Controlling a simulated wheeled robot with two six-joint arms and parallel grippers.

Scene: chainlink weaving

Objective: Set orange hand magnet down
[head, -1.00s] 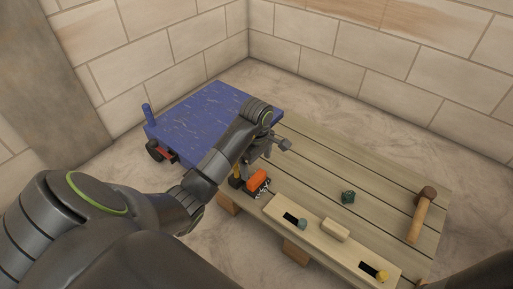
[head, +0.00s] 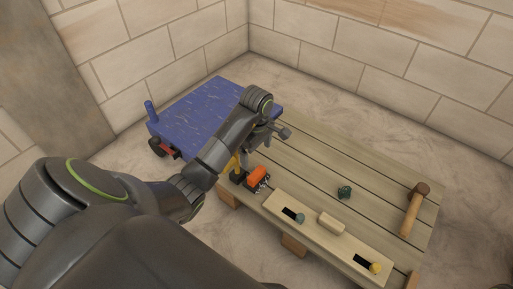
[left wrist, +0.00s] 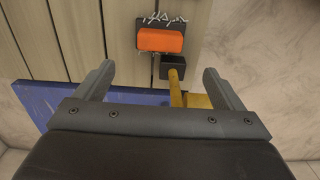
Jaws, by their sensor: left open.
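The orange hand magnet (head: 258,174) lies on the wooden bench top near its left end. In the left wrist view the orange magnet (left wrist: 160,40) is at top centre, beyond my fingertips, with small silvery chain links (left wrist: 165,19) along its far side. I cannot tell whether the links touch it. My left gripper (head: 264,148) is over the left end of the bench. In the left wrist view the gripper (left wrist: 158,76) has its fingers wide apart, with nothing held between them, and is apart from the magnet. My right gripper is not in view.
A black block (left wrist: 172,67) with a yellow handle (left wrist: 176,87) sits close beside the magnet. A blue-topped cart (head: 205,115) stands at the bench's left. A pale slotted board (head: 300,215), a green piece (head: 344,192) and a mallet (head: 414,208) are on the bench (head: 310,165).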

